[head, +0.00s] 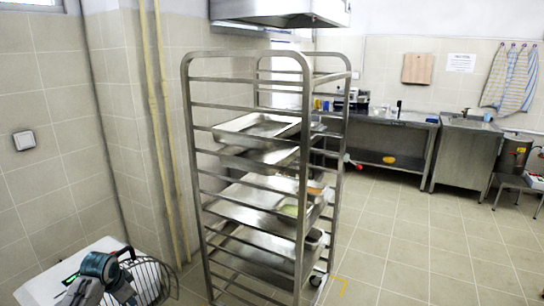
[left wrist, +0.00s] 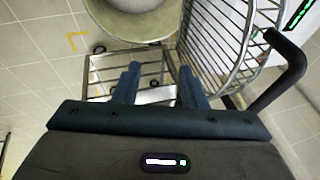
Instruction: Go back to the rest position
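My left gripper (head: 118,270) is at the bottom left of the head view, over a wire basket (head: 152,284). In the left wrist view, the two blue fingers of my left gripper (left wrist: 161,76) stand apart with nothing between them. The wire basket (left wrist: 225,45) is just to the right of the fingers there, with a black curved handle beside it. I cannot tell whether the gripper touches the basket. My right gripper is in neither view.
A tall steel rack (head: 307,150) with several trays stands in the middle of the head view. A steel counter (head: 400,120) and a stool (head: 518,184) are at the back right. The tiled floor (head: 430,240) on the right is clear.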

